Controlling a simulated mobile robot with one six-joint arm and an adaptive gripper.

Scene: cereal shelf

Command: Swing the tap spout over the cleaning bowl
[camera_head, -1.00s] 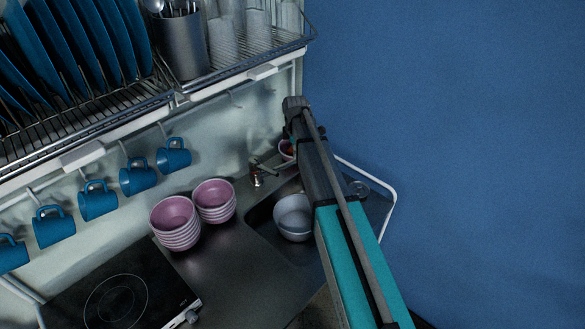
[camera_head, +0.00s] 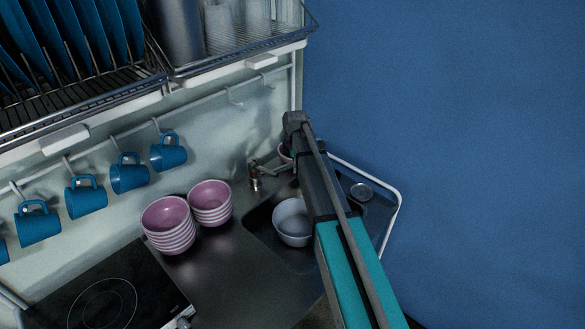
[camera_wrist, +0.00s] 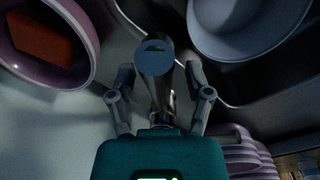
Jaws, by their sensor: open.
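The tap (camera_head: 256,180) stands at the sink's back left edge in the head view, its spout pointing right toward my arm. In the wrist view the tap spout (camera_wrist: 155,62) lies between the two fingers of my gripper (camera_wrist: 160,78), which are apart on either side of it. I cannot tell whether either finger touches it. The grey cleaning bowl (camera_head: 292,222) sits in the sink, in front of the tap; it also shows at the upper right of the wrist view (camera_wrist: 248,40). In the head view my arm hides the gripper.
A pink bowl with a reddish-brown block (camera_wrist: 35,38) is beside my gripper. Stacked pink bowls (camera_head: 168,225) stand on the counter left of the sink. Blue mugs (camera_head: 130,178) hang from a rail under the dish rack (camera_head: 90,95). A hob (camera_head: 105,295) is at the lower left.

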